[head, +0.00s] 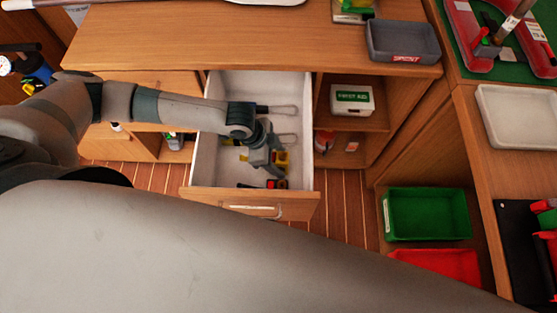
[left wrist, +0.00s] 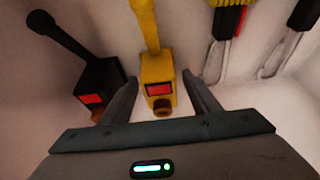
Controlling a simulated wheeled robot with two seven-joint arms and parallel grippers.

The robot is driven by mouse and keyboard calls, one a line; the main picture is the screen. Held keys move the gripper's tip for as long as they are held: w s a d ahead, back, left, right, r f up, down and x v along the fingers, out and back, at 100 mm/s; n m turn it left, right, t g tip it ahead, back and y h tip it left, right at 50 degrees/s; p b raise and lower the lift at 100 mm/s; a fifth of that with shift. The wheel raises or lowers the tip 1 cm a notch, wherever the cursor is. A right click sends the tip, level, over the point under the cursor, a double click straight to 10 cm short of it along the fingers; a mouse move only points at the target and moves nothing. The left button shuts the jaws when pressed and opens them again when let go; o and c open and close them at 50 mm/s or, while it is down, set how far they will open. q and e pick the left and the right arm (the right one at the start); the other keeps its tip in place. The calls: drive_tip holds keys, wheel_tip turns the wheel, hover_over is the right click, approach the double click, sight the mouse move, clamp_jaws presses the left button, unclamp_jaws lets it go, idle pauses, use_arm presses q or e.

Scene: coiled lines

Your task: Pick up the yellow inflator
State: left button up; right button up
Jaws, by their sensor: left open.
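The yellow inflator (left wrist: 157,72) lies in the white-lined open drawer (head: 225,92). In the left wrist view it has a yellow handle, a red panel and a brown nozzle end. My left gripper (head: 268,168) reaches down into the drawer. In the left wrist view its two fingers (left wrist: 162,92) are open, one on each side of the inflator's lower end, with nothing held. In the head view the gripper largely hides the inflator. My right gripper is not in view.
A black inflator-like tool (left wrist: 98,80) with a red panel lies close left of the yellow one. Metal-ended tools (left wrist: 222,52) lie to the right. The drawer front (head: 252,205) and side walls surround the gripper. A first aid box (head: 352,100) sits on the right shelf.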

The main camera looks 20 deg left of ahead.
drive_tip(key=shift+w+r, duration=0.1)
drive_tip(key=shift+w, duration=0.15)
use_arm(q)
drive_tip(key=c, duration=1.3)
drive_tip(key=shift+o, duration=0.2)
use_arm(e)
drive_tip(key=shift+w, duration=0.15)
